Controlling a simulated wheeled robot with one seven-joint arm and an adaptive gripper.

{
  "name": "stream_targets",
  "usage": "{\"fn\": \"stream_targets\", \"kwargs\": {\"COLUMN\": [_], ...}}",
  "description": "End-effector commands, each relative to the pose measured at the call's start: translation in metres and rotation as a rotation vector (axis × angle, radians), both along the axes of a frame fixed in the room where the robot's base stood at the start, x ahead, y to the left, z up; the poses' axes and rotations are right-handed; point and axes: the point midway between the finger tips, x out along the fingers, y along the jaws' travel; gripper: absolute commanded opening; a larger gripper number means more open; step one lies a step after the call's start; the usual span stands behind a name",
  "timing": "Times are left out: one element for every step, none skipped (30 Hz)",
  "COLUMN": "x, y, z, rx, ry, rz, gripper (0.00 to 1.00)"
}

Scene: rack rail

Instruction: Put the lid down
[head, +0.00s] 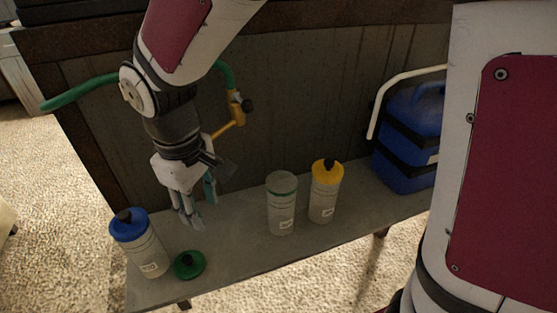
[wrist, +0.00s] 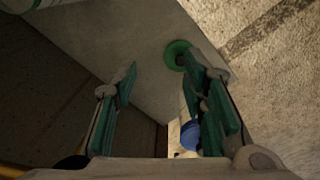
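The green lid (head: 189,264) with a dark knob lies on the grey bench near its front left edge. It also shows in the wrist view (wrist: 174,55), partly covered by my right-hand finger. My gripper (head: 192,219) is above the bench, up and behind the lid, pointing down. In the wrist view my gripper (wrist: 165,85) has its fingers well apart with nothing between them. A pale bottle with a green ring at its top (head: 282,210) stands upright without a lid, right of my gripper.
A blue-capped bottle (head: 140,245) stands left of the lid. A yellow-capped bottle (head: 325,195) stands right of the lidless one. A blue case (head: 405,145) is at the bench's right end. A green hose with a yellow nozzle (head: 234,110) hangs on the wall behind.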

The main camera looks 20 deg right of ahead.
Motion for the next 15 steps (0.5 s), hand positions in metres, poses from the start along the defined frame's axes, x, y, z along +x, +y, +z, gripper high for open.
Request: {"fn": "stream_targets", "kwargs": {"x": [-0.007, -0.013, -0.021, -0.028, -0.036, -0.046, -0.055, -0.063, -0.075, -0.085, -0.094, -0.108, -0.118, -0.128, -0.141], "y": [-0.022, -0.035, -0.050, -0.061, -0.072, -0.086, -0.096, -0.106, -0.117, -0.126, -0.134, -0.144, -0.150, -0.156, -0.163], "z": [0.019, 0.027, 0.037, 0.045, 0.051, 0.059, 0.064, 0.069, 0.075, 0.079, 0.082, 0.086, 0.088, 0.089, 0.091], "rx": [0.010, 0.013, 0.016, 0.020, 0.024, 0.030, 0.034, 0.038, 0.043, 0.047, 0.052, 0.058, 0.062, 0.068, 0.074], "ry": [-0.015, -0.018, -0.023, -0.027, -0.030, -0.034, -0.037, -0.040, -0.046, -0.048, -0.053, -0.057, -0.060, -0.063, -0.066], "rz": [-0.061, -0.097, -0.144, -0.178, -0.213, -0.260, -0.295, -0.329, -0.375, -0.409, -0.443, -0.489, -0.522, -0.554, -0.595], "gripper": [0.39, 0.39, 0.39, 0.39, 0.39, 0.39, 0.39, 0.39, 0.39, 0.39, 0.39, 0.39, 0.39, 0.39, 0.39]}}
